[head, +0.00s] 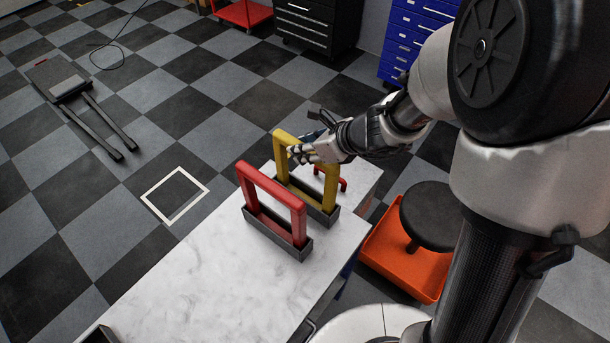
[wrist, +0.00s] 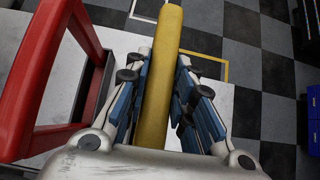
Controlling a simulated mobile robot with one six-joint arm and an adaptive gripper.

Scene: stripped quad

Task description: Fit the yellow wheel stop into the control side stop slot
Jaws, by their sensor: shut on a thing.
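The yellow wheel stop (head: 284,156) is an upright frame with a thick bar, at the far end of the white bench in the head view. My gripper (head: 302,152) is shut on its top bar. In the wrist view the yellow bar (wrist: 159,85) runs between my blue-padded fingers (wrist: 160,95). The wheel stop's foot stands in or just at a dark grey holder (head: 322,212); I cannot tell whether it is fully seated. A red stop (head: 272,192) stands in a similar holder (head: 290,243) beside it. I cannot identify the control side stop slot.
The white marble-topped bench (head: 190,265) has free room toward the front left. Another dark holder (head: 101,334) shows at its near left edge. An orange bin (head: 410,263) and black stool (head: 435,215) stand to the right. A white square outline (head: 150,206) marks the checkered floor.

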